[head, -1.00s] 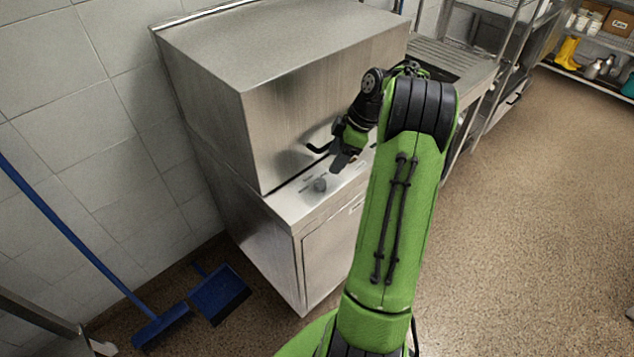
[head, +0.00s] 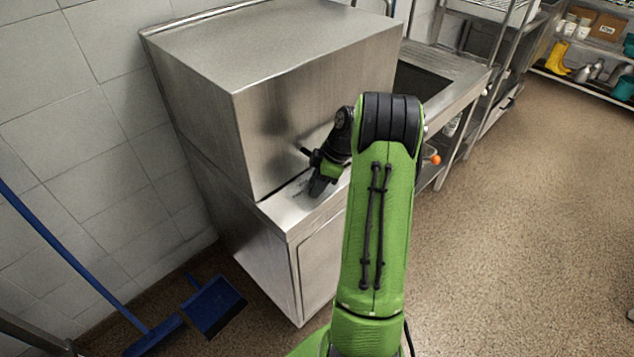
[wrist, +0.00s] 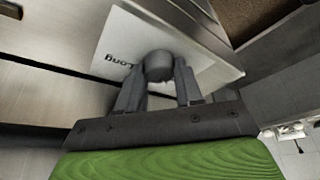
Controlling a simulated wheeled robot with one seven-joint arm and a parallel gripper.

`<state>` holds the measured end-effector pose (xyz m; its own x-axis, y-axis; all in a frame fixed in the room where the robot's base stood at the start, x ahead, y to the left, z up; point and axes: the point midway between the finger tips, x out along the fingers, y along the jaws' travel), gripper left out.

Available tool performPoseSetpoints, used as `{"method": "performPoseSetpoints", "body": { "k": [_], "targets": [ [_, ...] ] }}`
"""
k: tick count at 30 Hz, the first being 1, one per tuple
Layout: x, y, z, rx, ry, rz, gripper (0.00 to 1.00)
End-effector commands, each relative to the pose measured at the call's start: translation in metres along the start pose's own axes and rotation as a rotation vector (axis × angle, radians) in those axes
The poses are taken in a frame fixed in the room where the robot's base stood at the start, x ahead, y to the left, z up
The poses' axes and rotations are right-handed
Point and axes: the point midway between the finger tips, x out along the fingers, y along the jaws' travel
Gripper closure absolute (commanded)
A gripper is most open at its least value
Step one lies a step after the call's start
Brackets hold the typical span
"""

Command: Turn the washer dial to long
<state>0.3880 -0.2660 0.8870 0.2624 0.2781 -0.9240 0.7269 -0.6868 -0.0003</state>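The washer (head: 265,110) is a steel box-shaped machine with a sloped ledge along its lower front. In the wrist view, its round grey dial (wrist: 159,66) sits on a pale panel (wrist: 112,47). A "Long" label (wrist: 124,60) reads upside down to the left of the dial. My gripper (wrist: 160,76) has its two fingers apart, one on each side of the dial; I cannot tell whether they touch it. In the head view, my gripper (head: 319,186) is down at the ledge and hides the dial.
A steel sink counter (head: 452,68) adjoins the washer on the right. A blue dustpan (head: 212,305) and a blue-handled broom (head: 75,262) are at the left wall. Open brown floor (head: 500,240) lies to the right.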

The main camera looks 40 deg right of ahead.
Motion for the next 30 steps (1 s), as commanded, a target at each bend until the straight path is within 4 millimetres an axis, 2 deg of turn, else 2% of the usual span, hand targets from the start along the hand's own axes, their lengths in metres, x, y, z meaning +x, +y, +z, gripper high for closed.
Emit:
{"method": "performPoseSetpoints", "body": {
  "k": [1,3,14,20,30],
  "targets": [
    [-0.0002,0.0001,0.0000,0.000,0.000,0.000,0.86],
    [-0.0003,0.0001,0.0000,0.000,0.000,0.000,0.95],
    [0.0003,-0.0004,0.0004,0.059,0.000,0.026,0.95],
    [0.0008,-0.0012,-0.0001,0.177,0.001,0.077,0.95],
    [0.0011,-0.0030,-0.0011,0.468,0.001,0.198,0.95]
  ]
}}
